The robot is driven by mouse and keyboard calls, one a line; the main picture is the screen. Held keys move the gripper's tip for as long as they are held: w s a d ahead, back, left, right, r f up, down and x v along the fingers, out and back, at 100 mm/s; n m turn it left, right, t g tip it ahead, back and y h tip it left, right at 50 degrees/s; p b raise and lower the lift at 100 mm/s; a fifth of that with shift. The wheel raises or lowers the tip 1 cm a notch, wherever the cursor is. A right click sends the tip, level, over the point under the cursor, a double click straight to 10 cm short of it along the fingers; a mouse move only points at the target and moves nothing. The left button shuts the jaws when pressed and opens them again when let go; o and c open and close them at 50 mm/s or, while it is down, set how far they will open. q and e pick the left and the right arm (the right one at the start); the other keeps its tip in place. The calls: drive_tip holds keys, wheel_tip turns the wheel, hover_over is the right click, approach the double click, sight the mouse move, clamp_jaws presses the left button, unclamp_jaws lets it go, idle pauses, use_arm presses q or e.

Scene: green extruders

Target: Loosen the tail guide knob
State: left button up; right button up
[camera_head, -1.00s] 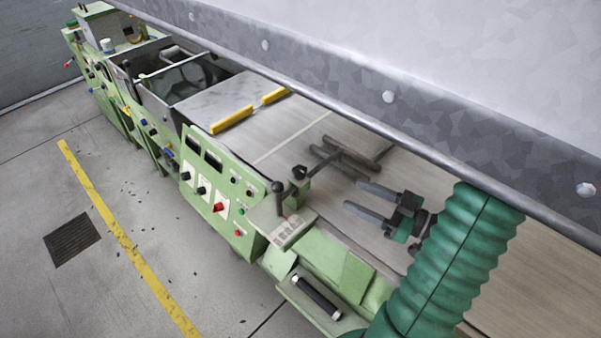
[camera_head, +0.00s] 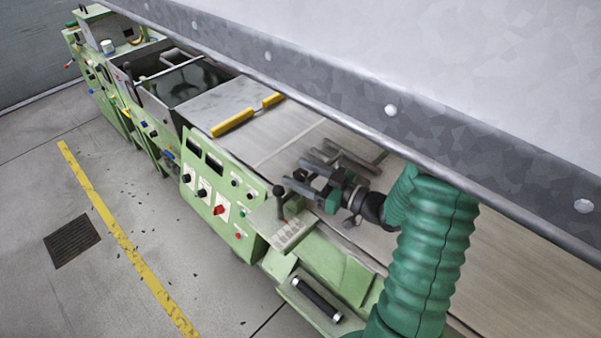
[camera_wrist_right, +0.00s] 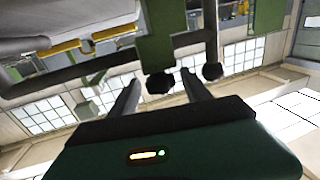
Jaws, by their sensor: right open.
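A dark round-topped knob (camera_head: 278,190) stands on a stem near the rail at the table's front edge. A second dark knob beside it is largely hidden by my right gripper in the head view. The right wrist view shows two black knobs: one (camera_wrist_right: 160,83) appears between the fingers, the other (camera_wrist_right: 212,72) beside the right finger. A green bracket (camera_wrist_right: 160,40) is behind them. I cannot tell which is the tail guide knob. My right gripper (camera_head: 293,172) is open over the knobs; contact is unclear. My left gripper is not in view.
The green control panel (camera_head: 222,190) with switches stands left of the knobs. Dark bars (camera_head: 350,158) lie on the table behind my gripper. A large grey-white hood (camera_head: 420,125) hangs across the upper right.

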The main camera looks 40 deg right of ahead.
drive_tip(key=shift+c, duration=0.5)
clamp_jaws()
drive_tip(key=shift+r+n+g+y+p, duration=0.15)
drive_tip(key=shift+n+g+y+p, duration=0.35)
drive_tip(key=shift+y, duration=0.4)
drive_tip(key=shift+n+y, duration=0.3)
drive_tip(key=shift+o, duration=0.5)
unclamp_jaws()
drive_tip(key=shift+d, duration=0.1)
drive_tip(key=shift+s, duration=0.1)
